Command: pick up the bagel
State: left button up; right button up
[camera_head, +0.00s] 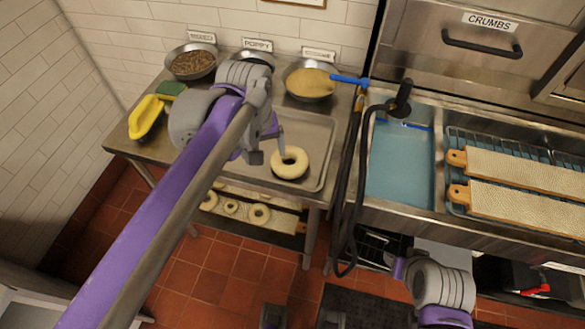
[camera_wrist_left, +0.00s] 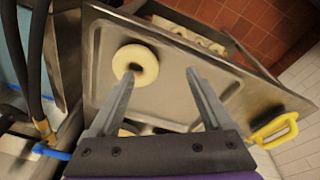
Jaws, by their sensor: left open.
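A pale bagel (camera_head: 290,162) lies flat on the metal tray (camera_head: 318,135) on the steel table, near the tray's front right. My left gripper (camera_head: 268,150) is just left of the bagel in the head view. In the left wrist view the bagel (camera_wrist_left: 148,60) lies beyond the fingertips, nearer the left finger. My left gripper (camera_wrist_left: 158,78) is open, with nothing between its fingers. My right arm shows at the lower right of the head view, but its gripper jaws cannot be made out.
Bowls of mixed seeds (camera_head: 193,62) and a yellow topping (camera_head: 310,82) stand behind the tray. A yellow-handled tool (camera_head: 147,117) is at the left. More bagels (camera_head: 259,214) lie on a lower shelf. A black hose (camera_head: 352,190) hangs between table and sink.

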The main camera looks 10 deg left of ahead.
aim_at(278, 162)
pick_arm(q)
jog(key=w+n+g+b, duration=0.2)
jog(key=w+n, duration=0.1)
jog(key=w, duration=0.3)
jog(key=f, duration=0.7)
jog(key=d+f+b, duration=0.1)
jog(key=f, duration=0.3)
jog(key=shift+s+d, duration=0.1)
jog(key=shift+s, duration=0.05)
jog(key=shift+r, duration=0.1)
grip_shut()
pick_arm(e)
jog(key=f, duration=0.4)
jog(key=shift+s+f, duration=0.1)
jog(key=shift+s, duration=0.15)
